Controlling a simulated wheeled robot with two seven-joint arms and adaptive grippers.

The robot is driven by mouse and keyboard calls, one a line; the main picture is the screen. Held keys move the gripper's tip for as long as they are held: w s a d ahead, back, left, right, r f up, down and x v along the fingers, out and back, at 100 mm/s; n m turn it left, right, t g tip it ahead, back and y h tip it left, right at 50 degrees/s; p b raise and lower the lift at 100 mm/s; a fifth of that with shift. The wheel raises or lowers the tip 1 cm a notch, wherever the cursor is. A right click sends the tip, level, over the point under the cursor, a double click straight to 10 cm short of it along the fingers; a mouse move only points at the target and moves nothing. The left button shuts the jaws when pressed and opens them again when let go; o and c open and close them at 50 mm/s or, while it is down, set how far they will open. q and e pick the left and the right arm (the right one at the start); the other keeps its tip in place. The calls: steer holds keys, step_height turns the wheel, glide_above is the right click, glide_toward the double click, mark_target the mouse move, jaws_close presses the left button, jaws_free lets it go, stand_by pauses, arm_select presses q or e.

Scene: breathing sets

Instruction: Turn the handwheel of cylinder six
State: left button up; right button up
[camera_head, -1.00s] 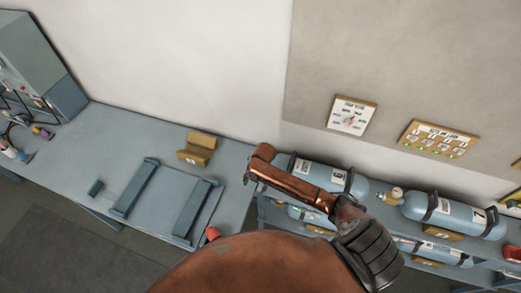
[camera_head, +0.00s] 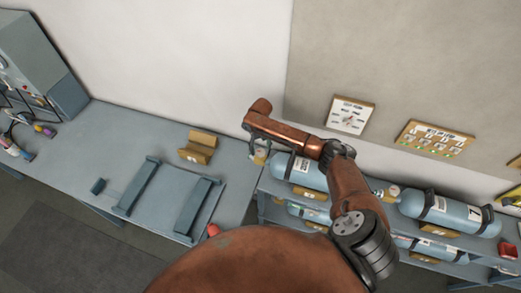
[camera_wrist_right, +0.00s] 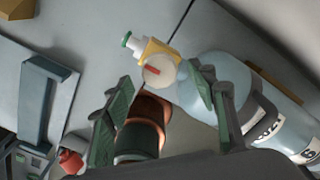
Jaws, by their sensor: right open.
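Cylinder six (camera_head: 307,176) is a light blue cylinder lying on the rack, partly behind my right arm in the head view. Its label with a 6 shows in the right wrist view, on the cylinder body (camera_wrist_right: 216,70). Its valve end has a yellow block (camera_wrist_right: 158,49), a round white gauge (camera_wrist_right: 160,72) with a red mark, and a green-tipped white part (camera_wrist_right: 128,41). The valve (camera_head: 261,154) shows small in the head view. My right gripper (camera_wrist_right: 160,76) is open, its dark green fingers on either side of the gauge in the picture; contact cannot be told. My left gripper is out of view.
Cylinder seven (camera_head: 458,213) lies to the right, with more cylinders (camera_head: 308,214) on the lower shelf. A grey bench (camera_head: 120,150) with two raised bars and a yellow block (camera_head: 197,148) is to the left. Signs (camera_head: 351,115) hang on the wall behind.

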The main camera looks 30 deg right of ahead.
mark_target(261, 153)
steer(key=shift+f, duration=1.35)
steer(key=shift+c, duration=0.4)
steer(key=c, duration=1.1)
steer(key=shift+m, duration=0.4)
